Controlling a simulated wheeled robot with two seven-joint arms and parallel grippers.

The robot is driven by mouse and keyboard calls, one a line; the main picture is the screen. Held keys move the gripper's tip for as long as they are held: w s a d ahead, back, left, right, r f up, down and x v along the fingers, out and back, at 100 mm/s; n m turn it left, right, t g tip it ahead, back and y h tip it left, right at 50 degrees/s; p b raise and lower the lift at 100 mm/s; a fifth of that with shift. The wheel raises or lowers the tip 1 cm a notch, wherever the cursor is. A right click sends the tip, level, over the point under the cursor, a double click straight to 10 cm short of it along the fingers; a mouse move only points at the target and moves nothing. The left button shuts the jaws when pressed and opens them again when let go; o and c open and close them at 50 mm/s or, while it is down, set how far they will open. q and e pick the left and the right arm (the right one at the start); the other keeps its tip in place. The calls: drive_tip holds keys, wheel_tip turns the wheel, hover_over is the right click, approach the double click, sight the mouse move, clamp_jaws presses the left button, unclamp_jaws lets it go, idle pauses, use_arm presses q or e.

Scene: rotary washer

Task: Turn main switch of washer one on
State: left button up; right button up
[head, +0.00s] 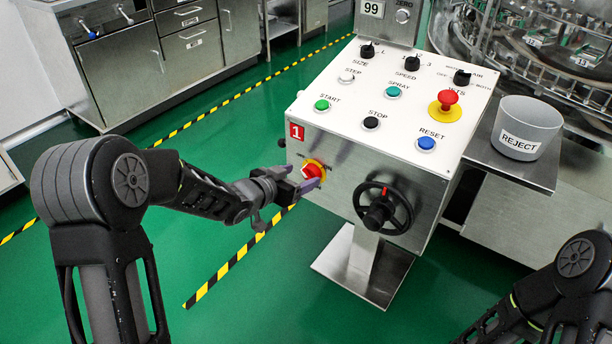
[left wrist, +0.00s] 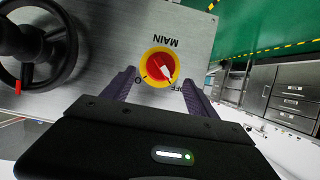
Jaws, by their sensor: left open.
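The main switch is a red knob on a yellow disc (head: 314,169), on the front of the steel console marked with a red 1 (head: 296,132). In the left wrist view the knob (left wrist: 161,66) shows below the upside-down MAIN label. Its white mark slants toward the OFF side; the other label is partly hidden. My left gripper (head: 302,184) is at the switch, open and empty. In the left wrist view its two fingers (left wrist: 158,90) stand apart to either side, with the knob between and beyond their tips. I see no contact. My right gripper is out of view.
A black handwheel (head: 380,208) sits right of the switch and also shows in the left wrist view (left wrist: 35,45). Buttons and an emergency stop (head: 446,100) are on the console top. A REJECT bin (head: 526,128) stands at right. Green floor is clear in front.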

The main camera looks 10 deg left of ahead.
sight(309, 173)
use_arm(q)
drive_tip(key=shift+x, duration=1.85)
